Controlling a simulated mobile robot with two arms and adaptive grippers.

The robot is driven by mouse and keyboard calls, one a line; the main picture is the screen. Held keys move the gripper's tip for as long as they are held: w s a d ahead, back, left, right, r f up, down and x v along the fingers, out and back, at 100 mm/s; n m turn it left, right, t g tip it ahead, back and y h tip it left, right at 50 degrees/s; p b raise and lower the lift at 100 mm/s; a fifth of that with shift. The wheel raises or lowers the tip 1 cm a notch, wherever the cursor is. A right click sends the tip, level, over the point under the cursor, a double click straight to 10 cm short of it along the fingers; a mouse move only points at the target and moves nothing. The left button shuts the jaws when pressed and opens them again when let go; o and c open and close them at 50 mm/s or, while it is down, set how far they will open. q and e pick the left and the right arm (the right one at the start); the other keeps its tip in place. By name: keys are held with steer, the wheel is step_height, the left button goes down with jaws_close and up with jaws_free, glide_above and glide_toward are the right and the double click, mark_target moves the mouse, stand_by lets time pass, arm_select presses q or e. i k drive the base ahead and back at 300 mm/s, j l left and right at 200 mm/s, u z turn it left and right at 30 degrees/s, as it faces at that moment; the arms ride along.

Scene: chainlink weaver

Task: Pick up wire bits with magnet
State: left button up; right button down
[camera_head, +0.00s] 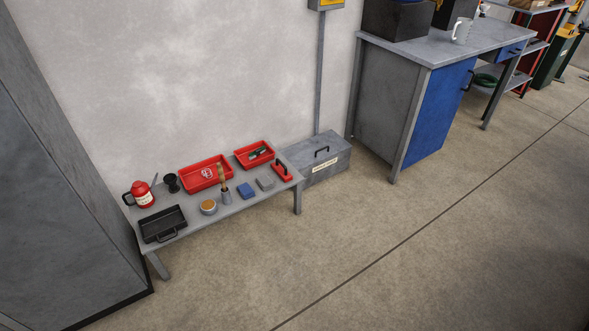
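Neither of my grippers is in view. A red block with a dark handle (283,173), which looks like the magnet, lies at the right end of a low grey bench (238,207). No wire bits can be made out at this distance. A larger red tray (188,182) on the bench holds a coiled red and white item (207,173). A smaller red tray (243,161) behind the magnet holds small dark items (259,153).
A grey cabinet (60,170) stands left, a grey toolbox (318,160) right. The front floor is clear.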

mark_target(280, 168)
steer(key=i+j+z, duration=0.15)
steer(key=i+z, duration=0.3)
steer(key=i+j+z, duration=0.2)
steer(key=z, duration=0.25)
